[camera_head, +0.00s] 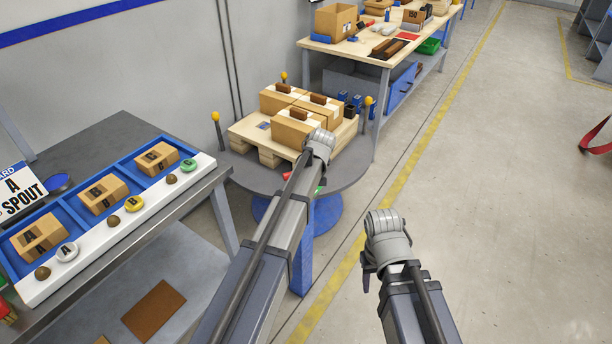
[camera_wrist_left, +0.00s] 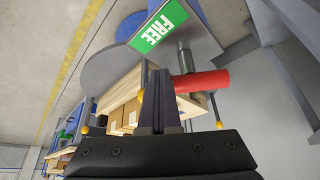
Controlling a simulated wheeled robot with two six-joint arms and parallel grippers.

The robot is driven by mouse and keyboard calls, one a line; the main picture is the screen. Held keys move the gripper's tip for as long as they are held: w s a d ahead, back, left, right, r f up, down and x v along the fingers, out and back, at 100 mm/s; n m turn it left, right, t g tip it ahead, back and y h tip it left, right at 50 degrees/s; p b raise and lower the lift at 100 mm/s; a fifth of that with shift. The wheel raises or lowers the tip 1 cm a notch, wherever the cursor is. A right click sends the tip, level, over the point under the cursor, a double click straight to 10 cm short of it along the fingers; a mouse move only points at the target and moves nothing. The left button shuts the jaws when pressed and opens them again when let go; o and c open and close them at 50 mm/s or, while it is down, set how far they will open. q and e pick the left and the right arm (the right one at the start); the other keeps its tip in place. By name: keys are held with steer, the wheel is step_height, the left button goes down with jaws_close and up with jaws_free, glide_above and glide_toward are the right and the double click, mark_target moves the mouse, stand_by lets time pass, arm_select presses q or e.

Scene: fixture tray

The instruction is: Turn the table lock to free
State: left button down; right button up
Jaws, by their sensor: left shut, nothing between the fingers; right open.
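The round grey table (camera_head: 350,172) carries a pallet with boxes in the head view. In the left wrist view, a green FREE sign (camera_wrist_left: 158,28) is on the table's edge. A red handle (camera_wrist_left: 203,82) sticks out from a grey post (camera_wrist_left: 186,62) by the sign. My left gripper (camera_wrist_left: 159,82) is shut and empty, its fingers overlapping the handle's left end in the picture; I cannot tell whether they touch it. In the head view my left arm hides its fingers. My right gripper (camera_head: 367,276) is open and empty, away from the table over the floor.
Boxes (camera_head: 293,128) sit on a wooden pallet (camera_head: 246,132), with yellow-knobbed posts (camera_head: 217,128) around. At left, a grey bench holds a blue tray (camera_head: 66,214) of boxes. A wooden workbench (camera_head: 372,45) stands behind.

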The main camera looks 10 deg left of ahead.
arm_select(q)
steer(key=shift+w+n+g+y, duration=0.3)
steer(key=shift+w+n+y, duration=0.3)
steer(key=shift+n, duration=0.5)
steer(key=shift+w+a, duration=0.1)
steer(key=shift+w, duration=0.05)
steer(key=shift+w+a, duration=0.1)
steer(key=shift+w, duration=0.35)
